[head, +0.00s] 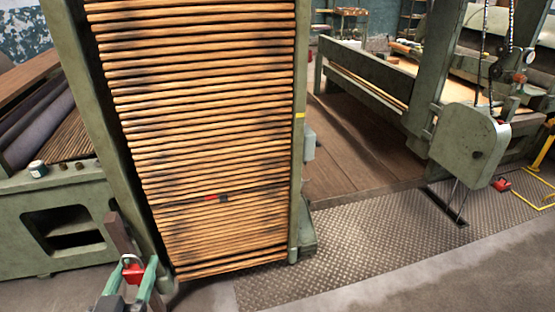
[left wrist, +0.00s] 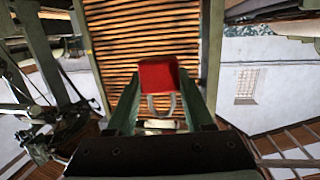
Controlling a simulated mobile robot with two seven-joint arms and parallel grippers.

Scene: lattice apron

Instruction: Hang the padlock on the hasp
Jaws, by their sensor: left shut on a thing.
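A red padlock (head: 133,273) is held between the fingers of my left gripper (head: 136,268) at the lower left of the head view. In the left wrist view the padlock's red body (left wrist: 158,75) sits between the fingertips, and its grey shackle (left wrist: 160,105) points back toward the palm. My left gripper is shut on the padlock, in front of the lower left of the slatted apron. A small red and black fitting (head: 217,198) lies on the lower slats, to the right of and above the gripper; I cannot tell whether it is the hasp. My right gripper is not in view.
The wooden slat apron (head: 200,120) stands between green posts. A grey box (head: 309,143) is on the right post. A green machine frame (head: 75,232) stands at left. Treadplate floor (head: 330,250) lies open at lower right, with a red object (head: 502,184) beyond.

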